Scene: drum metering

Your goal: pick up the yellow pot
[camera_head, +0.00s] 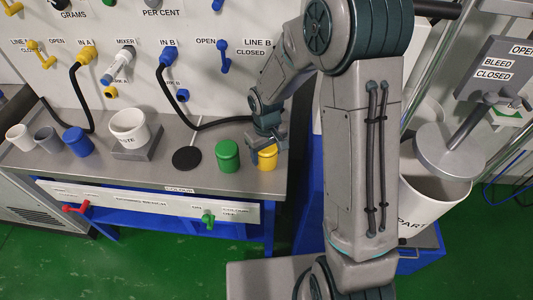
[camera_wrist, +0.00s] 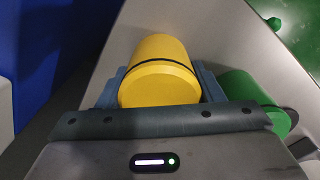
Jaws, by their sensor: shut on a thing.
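The yellow pot (camera_head: 267,158) is at the right end of the grey bench, beside the green pot (camera_head: 228,156). My gripper (camera_head: 266,142) reaches down over it from above and partly hides it. In the wrist view the yellow pot (camera_wrist: 160,72) sits between the two blue-grey fingers (camera_wrist: 160,90), which are shut on its sides. I cannot tell whether its base touches the bench. The green pot also shows in the wrist view (camera_wrist: 250,97), close to the right finger.
A black disc (camera_head: 187,159) lies left of the green pot. A white waste cup (camera_head: 129,127), a blue pot (camera_head: 78,141) and grey and white cups stand further left. Black hoses (camera_head: 190,108) hang from the panel. A large white bin (camera_head: 425,199) stands right of my arm.

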